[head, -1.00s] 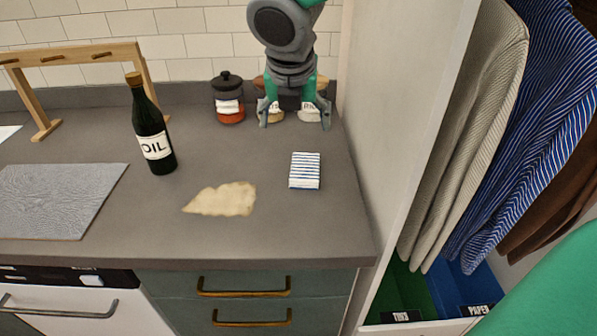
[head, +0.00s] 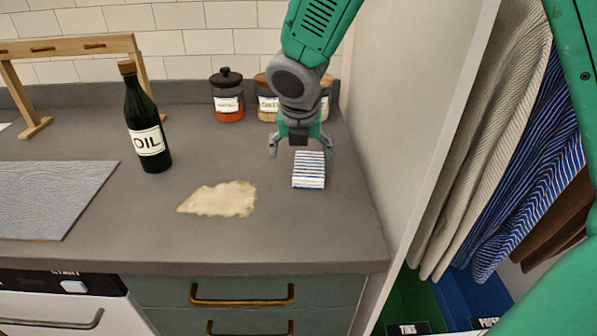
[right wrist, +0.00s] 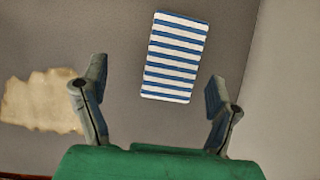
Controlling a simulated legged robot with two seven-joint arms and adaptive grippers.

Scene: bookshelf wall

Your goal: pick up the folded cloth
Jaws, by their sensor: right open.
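The folded cloth (head: 309,171), striped blue and white, lies on the grey counter near its right side. It also shows in the right wrist view (right wrist: 175,57), beyond and between the two fingers. My right gripper (head: 301,152) is open and empty, its fingers spread just behind and above the cloth in the head view. In the right wrist view the right gripper (right wrist: 158,92) has its fingertips apart, and neither visibly touches the cloth. My left gripper is not in view.
A beige spill-like patch (head: 218,199) lies left of the cloth. A dark oil bottle (head: 147,122) stands further left. Several lidded jars (head: 228,98) stand at the back. A white side panel (head: 405,110) bounds the counter on the right.

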